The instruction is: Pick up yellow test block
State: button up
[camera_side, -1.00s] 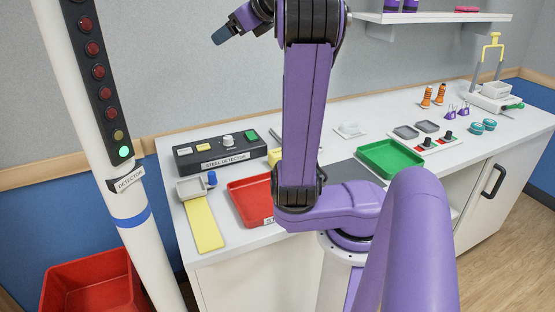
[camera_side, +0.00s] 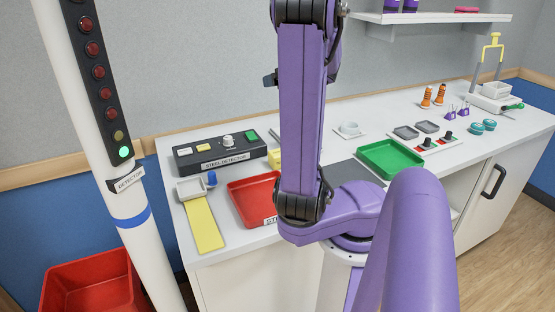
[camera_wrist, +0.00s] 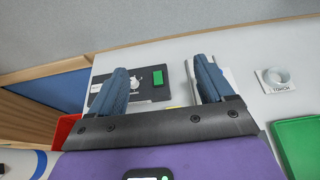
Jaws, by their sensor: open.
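A yellow block (camera_side: 274,157) shows in the side view beside the right end of the steel detector, partly hidden behind my arm. I cannot pick it out clearly in the wrist view, where the fingers cover part of the bench. My gripper (camera_wrist: 163,75) is open and empty, with two blue-grey fingers set wide apart above the bench. In the side view only a blue fingertip of my gripper (camera_side: 270,79) shows, left of my arm and well above the bench; the rest is hidden.
The black steel detector (camera_side: 222,153) carries a green button (camera_wrist: 158,78). A red tray (camera_side: 251,200) lies in front of it, and a yellow strip (camera_side: 203,224) lies left. A green tray (camera_side: 391,158) and a white ring holder (camera_wrist: 274,78) stand right. A shelf (camera_side: 430,17) hangs above.

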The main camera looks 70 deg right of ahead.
send_near(274, 152)
jog(key=x, duration=0.5)
jog(key=shift+s+d+f, duration=0.2)
jog(key=shift+s+f, duration=0.1)
jog(key=shift+s, duration=0.1)
jog(key=shift+x, duration=3.8)
jog(key=shift+r, duration=0.1)
jog(key=shift+c, duration=0.3)
jog(key=c, duration=1)
